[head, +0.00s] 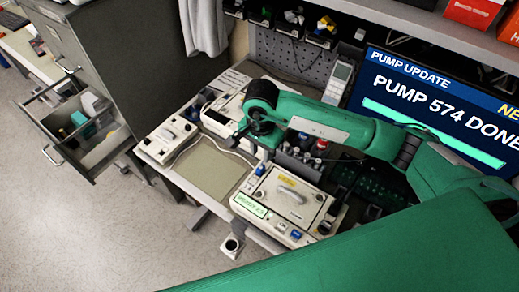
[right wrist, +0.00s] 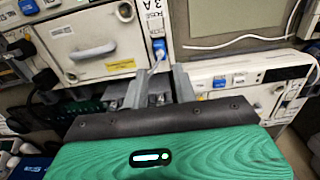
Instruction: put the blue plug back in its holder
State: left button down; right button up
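A blue plug (right wrist: 158,47) with a pale cable sits at the edge of a white pump (right wrist: 85,48), beside a label reading 3 A. In the head view the blue plug (head: 260,170) shows just below my right gripper (head: 258,150). The right wrist view shows the right gripper (right wrist: 158,82) with its two fingers apart and the plug just beyond their tips. The fingers do not appear closed on the plug; the cable runs toward the gap between them. I cannot tell which part is the plug's holder. My left gripper is not in view.
A flat beige mat (head: 210,168) lies left of the pump. Another white device (head: 168,138) stands farther left. A monitor (head: 440,105) is at the right, and an open drawer (head: 80,130) at the left.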

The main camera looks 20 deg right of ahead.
aim_at(261, 167)
notch_tip(261, 167, down, 4)
jog(key=shift+s+f+b, duration=0.1)
jog(key=shift+b, duration=0.45)
notch_tip(261, 167, down, 2)
jog(key=b, duration=0.3)
jog(key=shift+f+b, duration=0.5)
jog(key=shift+r, duration=0.1)
jog(key=shift+c, duration=0.2)
grip_shut()
jog(key=shift+r+p, duration=0.65)
jog(key=shift+r, duration=2.35)
